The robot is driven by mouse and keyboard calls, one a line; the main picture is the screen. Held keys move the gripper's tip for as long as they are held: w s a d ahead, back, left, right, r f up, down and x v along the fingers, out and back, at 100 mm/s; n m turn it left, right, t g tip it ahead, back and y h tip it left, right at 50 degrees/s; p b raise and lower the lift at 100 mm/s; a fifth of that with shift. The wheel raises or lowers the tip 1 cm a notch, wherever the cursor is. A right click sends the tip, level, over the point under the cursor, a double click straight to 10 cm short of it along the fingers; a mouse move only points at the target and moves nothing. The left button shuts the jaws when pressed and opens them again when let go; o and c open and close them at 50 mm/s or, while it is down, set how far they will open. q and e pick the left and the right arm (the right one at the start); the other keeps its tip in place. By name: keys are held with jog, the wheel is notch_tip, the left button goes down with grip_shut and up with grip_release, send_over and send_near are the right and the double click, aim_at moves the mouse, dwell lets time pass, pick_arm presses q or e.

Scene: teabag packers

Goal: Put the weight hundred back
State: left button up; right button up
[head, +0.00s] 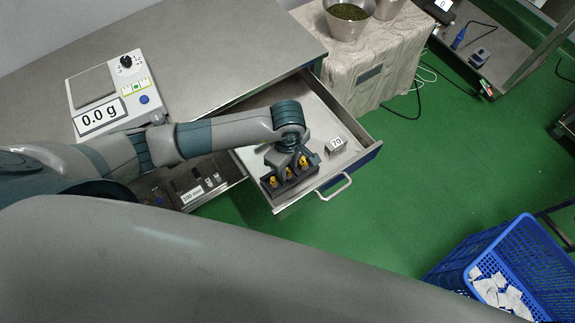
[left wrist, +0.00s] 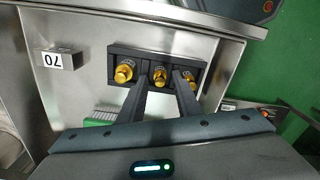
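A dark block (head: 290,186) with three brass weights lies in the open metal drawer (head: 318,104). In the left wrist view the block (left wrist: 113,60) holds a left weight (left wrist: 124,73), a middle weight (left wrist: 159,76) and a right weight (left wrist: 190,77), all seated in it. Their markings are too small to read. My left gripper (left wrist: 161,82) points down at the block, its fingers apart on either side of the middle weight. A gap seems to show between each finger and that weight. My right gripper is not in view.
A small block marked 70 (head: 337,145) lies in the drawer beside the weight block. A scale (head: 103,92) reading 0.0 g stands on the metal table (head: 200,40). A blue basket (head: 515,260) with white packets stands at lower right. Green floor is open between.

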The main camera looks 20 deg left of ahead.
aim_at(288, 169)
pick_arm(q)
jog(key=shift+r, duration=0.1)
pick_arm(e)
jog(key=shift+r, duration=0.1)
